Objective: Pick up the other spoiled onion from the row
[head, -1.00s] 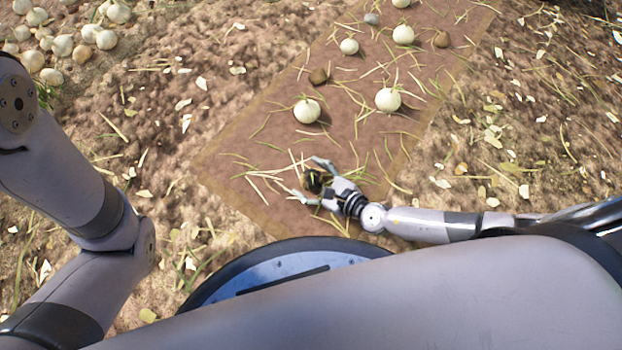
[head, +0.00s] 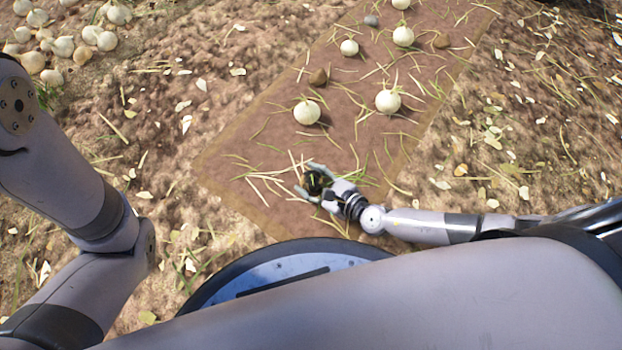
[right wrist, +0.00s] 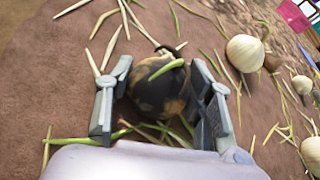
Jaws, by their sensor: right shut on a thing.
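The spoiled onion (head: 317,181), dark and blackish with brown patches, is at the near end of the brown soil strip (head: 235,165). My right gripper (head: 313,181) is shut on it, with one finger on each side. In the right wrist view the dark onion (right wrist: 158,88) sits between the two fingers of the gripper (right wrist: 160,100), a green stalk across its top. I cannot tell whether it is lifted off the soil. My left arm shows at the left of the head view, but its gripper is out of view.
Pale onions (head: 307,112) (head: 388,101) stand farther up the strip, with brown clods (head: 318,77) and a grey stone (head: 371,20) among them. Cut green stalks lie scattered. A heap of pale onions (head: 62,45) lies at the upper left. Bare ground lies left of the strip.

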